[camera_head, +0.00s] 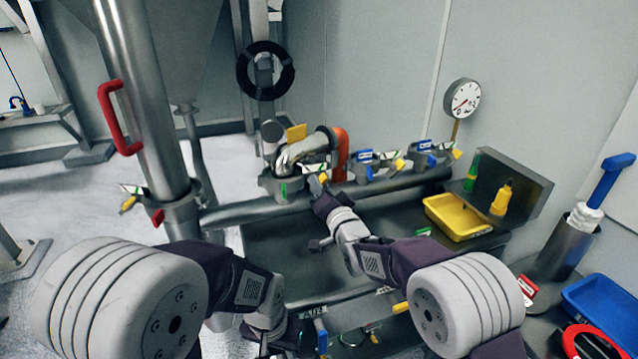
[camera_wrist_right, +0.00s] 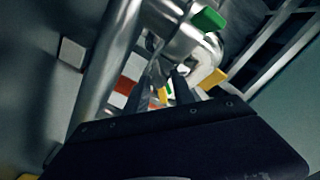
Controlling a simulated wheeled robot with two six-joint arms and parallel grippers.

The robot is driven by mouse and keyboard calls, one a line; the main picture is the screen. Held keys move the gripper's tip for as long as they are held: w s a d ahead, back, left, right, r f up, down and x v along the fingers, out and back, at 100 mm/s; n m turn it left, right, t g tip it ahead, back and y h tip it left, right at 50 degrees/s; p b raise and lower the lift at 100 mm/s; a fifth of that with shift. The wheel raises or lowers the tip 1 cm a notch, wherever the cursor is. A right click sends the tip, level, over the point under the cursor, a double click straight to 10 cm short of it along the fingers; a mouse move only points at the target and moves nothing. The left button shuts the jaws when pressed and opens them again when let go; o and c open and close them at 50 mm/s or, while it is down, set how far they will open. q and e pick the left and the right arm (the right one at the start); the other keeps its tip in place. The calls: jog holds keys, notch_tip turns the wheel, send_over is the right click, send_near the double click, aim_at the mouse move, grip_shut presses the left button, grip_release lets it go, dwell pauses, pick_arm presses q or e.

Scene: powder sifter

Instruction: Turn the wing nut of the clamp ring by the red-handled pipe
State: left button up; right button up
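The red-handled pipe (camera_head: 158,110) is a steel upright at the left, with a red handle (camera_head: 116,118) on its side. A metal clamp ring (camera_head: 178,208) goes around its lower part, with a small yellow piece (camera_head: 128,204) at its left and a red piece (camera_head: 158,217) in front. I cannot tell which is the wing nut. My right gripper (camera_head: 319,184) is well right of this ring, by the fittings on the horizontal pipe. In the right wrist view its two dark fingers (camera_wrist_right: 167,82) stand apart. My left gripper is low in the middle, its fingers unclear among other parts.
A horizontal pipe (camera_head: 240,212) carries several clamps with coloured tags, and an orange-ended elbow (camera_head: 340,150) stands there. A yellow tray (camera_head: 455,217), a gauge (camera_head: 462,98) and a blue tray (camera_head: 600,305) are at the right.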

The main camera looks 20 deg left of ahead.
jog(key=shift+x, duration=0.75)
grip_shut()
